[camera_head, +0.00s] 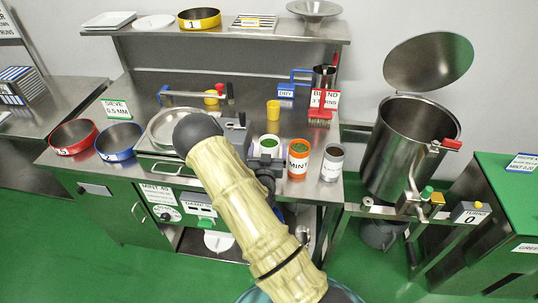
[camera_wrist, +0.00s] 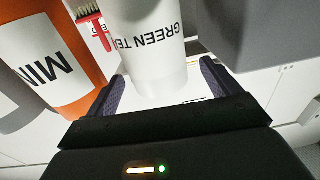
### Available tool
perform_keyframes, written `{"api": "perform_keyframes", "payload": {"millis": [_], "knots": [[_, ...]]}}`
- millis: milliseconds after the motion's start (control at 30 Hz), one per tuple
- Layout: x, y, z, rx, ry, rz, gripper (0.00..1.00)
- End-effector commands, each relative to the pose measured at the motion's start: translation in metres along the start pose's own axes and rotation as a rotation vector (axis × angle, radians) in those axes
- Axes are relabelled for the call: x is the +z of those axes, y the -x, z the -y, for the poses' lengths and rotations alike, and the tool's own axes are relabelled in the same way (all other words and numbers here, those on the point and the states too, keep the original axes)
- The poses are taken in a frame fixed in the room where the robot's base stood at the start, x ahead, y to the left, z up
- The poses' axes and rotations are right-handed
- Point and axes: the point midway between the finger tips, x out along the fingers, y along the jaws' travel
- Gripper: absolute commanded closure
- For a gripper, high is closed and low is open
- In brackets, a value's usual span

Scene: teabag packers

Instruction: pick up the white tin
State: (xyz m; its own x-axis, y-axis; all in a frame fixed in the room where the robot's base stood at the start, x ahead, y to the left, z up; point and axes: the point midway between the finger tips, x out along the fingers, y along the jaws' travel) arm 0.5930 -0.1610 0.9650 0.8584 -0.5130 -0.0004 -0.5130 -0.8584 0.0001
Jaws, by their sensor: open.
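The white tin (camera_head: 269,143), with green contents at its open top, stands on the steel counter in the head view. In the wrist view the white tin (camera_wrist: 157,45) shows its "GREEN TEA" lettering and sits between the two fingers of my gripper (camera_wrist: 162,85). The fingers are open, one on each side of the tin, and do not look closed on it. In the head view my gripper (camera_head: 265,163) is at the near side of the tin, and my arm hides part of the counter.
An orange tin (camera_head: 298,158) labelled mint stands close on the right; it is near one finger in the wrist view (camera_wrist: 50,55). A grey tin (camera_head: 332,163) is further right. A yellow cup (camera_head: 273,110) and a red brush (camera_head: 320,112) are behind. A metal pan (camera_head: 165,125) lies left.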

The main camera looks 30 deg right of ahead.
Motion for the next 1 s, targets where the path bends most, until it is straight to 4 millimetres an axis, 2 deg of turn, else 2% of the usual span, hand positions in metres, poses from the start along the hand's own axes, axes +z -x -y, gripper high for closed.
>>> {"api": "perform_keyframes", "payload": {"millis": [400, 967, 1000], "knots": [[-0.001, -0.047, -0.002, -0.001, 0.001, -0.001, 0.11], [0.0, -0.049, -0.002, 0.0, 0.0, -0.001, 0.11], [0.0, -0.049, -0.002, 0.0, 0.0, -0.001, 0.17]]}}
